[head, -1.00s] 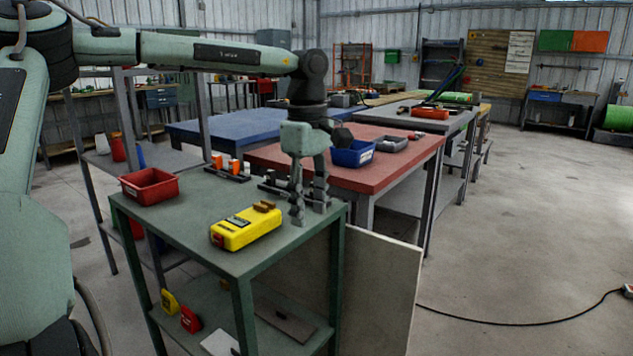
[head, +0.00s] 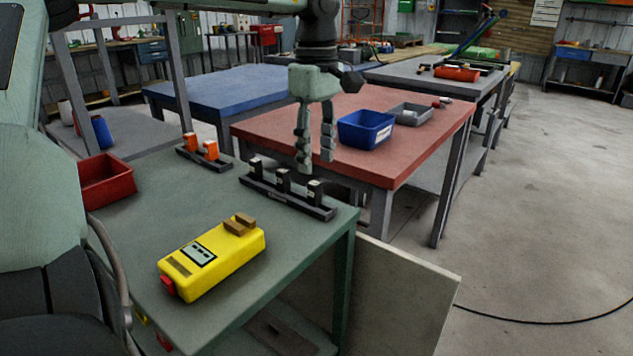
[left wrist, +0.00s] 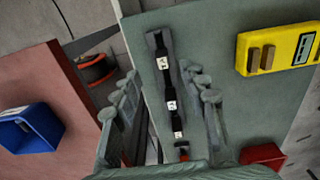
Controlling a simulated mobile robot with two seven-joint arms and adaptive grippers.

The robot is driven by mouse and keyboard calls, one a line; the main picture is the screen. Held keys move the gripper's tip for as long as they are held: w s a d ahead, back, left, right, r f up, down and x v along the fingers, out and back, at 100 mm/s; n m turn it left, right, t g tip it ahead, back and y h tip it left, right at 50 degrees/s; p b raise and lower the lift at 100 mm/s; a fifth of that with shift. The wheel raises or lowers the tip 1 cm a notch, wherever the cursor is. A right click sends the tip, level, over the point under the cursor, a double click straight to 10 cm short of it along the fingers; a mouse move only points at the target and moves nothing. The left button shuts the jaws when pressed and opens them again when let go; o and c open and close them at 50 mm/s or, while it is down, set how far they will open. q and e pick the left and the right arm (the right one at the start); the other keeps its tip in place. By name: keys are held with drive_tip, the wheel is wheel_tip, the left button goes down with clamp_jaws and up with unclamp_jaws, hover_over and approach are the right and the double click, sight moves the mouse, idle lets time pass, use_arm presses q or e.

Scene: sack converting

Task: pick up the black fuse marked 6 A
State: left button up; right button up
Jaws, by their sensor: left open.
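Three black fuses with small white labels, a left one (head: 256,166), a middle one (head: 283,179) and a right one (head: 314,191), stand in a dark rack (head: 262,193) on the green table. The labels are too small to read, so I cannot tell which is 6 A. My left gripper (head: 316,165) is open and empty, pointing down near the rack's right half. In the left wrist view the gripper (left wrist: 163,108) has its fingers on either side of the row, and the three fuses (left wrist: 171,105) show between them, apart from the fingers.
A second rack with orange fuses (head: 209,149) stands at the back left, near a red bin (head: 105,182). A yellow meter (head: 212,260) lies in front. A red table (head: 410,160) with a blue bin (head: 366,131) stands behind. The table front between meter and rack is clear.

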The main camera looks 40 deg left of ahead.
sight(314, 183)
use_arm(q)
drive_tip(key=shift+f, duration=0.25)
drive_tip(key=f, duration=0.6)
drive_tip(key=shift+s+f+p, duration=0.15)
drive_tip(key=shift+s+p, duration=0.1)
drive_tip(key=shift+p, duration=0.15)
drive_tip(key=shift+f, duration=0.45)
drive_tip(key=shift+c, duration=1.2)
drive_tip(key=c, duration=0.7)
drive_tip(key=shift+c, duration=0.2)
use_arm(e)
drive_tip(key=shift+s+a+f, duration=0.1)
drive_tip(key=shift+f, duration=0.7)
